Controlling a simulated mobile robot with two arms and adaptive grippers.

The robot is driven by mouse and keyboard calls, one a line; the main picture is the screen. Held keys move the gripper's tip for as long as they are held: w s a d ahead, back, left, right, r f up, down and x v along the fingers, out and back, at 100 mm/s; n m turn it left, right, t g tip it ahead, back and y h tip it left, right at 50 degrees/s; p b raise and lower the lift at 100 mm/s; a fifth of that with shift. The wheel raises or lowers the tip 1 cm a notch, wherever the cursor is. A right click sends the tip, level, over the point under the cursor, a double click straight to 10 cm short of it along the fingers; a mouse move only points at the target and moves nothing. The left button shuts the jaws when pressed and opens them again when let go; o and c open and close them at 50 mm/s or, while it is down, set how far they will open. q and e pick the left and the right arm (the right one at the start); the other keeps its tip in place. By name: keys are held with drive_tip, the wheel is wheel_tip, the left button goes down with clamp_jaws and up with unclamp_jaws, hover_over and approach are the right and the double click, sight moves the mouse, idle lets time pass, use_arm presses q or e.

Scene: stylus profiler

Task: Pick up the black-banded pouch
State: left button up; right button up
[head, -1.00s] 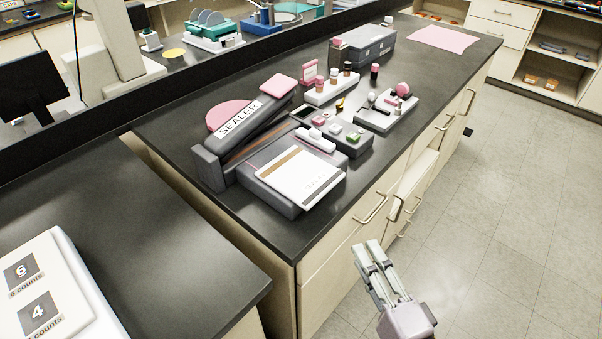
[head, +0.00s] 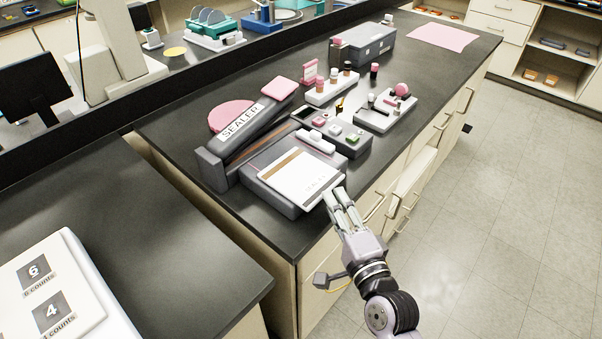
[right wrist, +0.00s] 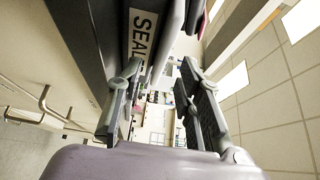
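A flat white pouch (head: 297,177) with a tan strip near its far left side and a dark line near its front edge lies on the grey front platform of the sealer (head: 240,167). My right gripper (head: 338,196) is at the pouch's front right edge in the head view, fingers pointing toward it. Whether it touches the pouch I cannot tell. My left gripper is not in view.
Behind the sealer stand a grey control box (head: 345,140), a white rack with small bottles (head: 328,92) and a grey case (head: 362,50). A pink mat (head: 443,38) lies at the far end. The counter's front edge and drawer handles are close to my right arm.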

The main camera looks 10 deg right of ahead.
sight(301, 176)
drive_tip(key=w, duration=0.4)
drive_tip(key=shift+w+a+p, duration=0.1)
drive_tip(key=shift+a+p, duration=0.1)
drive_tip(key=shift+p, duration=0.15)
drive_tip(key=shift+r, duration=0.1)
drive_tip(key=shift+c, duration=0.3)
clamp_jaws()
